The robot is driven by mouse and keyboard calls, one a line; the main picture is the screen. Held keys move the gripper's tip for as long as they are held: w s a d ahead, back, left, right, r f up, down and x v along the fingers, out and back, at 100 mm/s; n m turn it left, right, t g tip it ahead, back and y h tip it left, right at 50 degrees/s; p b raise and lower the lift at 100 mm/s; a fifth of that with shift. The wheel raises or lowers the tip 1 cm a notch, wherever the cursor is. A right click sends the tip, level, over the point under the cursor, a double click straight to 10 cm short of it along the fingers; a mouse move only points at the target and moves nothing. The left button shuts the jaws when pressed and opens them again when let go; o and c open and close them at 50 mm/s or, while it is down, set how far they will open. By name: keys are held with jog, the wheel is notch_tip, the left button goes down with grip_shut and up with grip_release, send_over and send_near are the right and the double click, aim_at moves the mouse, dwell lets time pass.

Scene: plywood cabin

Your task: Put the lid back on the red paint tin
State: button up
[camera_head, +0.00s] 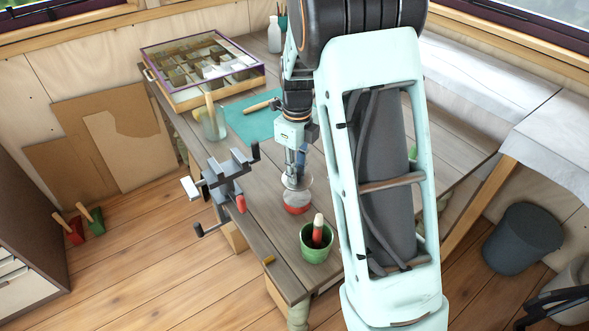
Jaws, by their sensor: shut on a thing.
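The red paint tin (296,207) stands on the wooden workbench (269,226), near the front edge and behind a green pot. My gripper (293,172) points down directly above the tin and is shut on the lid (296,183), a pale round disc. The lid appears roughly level, over or at the tin's top. I cannot tell whether it touches the rim. The fingertips are small here and partly merge with the lid.
The green pot (316,256) with a red-and-cream handle stands close in front of the tin. A metal vice (228,178) is at the left edge. A glass-topped case (203,66), a jar (213,124) and a teal mat (250,122) lie farther back. My arm hides the bench's right part.

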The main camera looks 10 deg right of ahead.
jog(key=shift+f+b, duration=1.8)
jog(key=shift+f, duration=0.45)
jog(key=shift+f+b, duration=0.4)
jog(key=shift+f, duration=0.45)
jog(key=shift+r+p, duration=0.1)
jog(key=shift+p, duration=0.25)
jog(key=shift+f, duration=0.2)
dwell(0.3)
jog(key=o, duration=1.5)
jog(key=shift+p, duration=0.3)
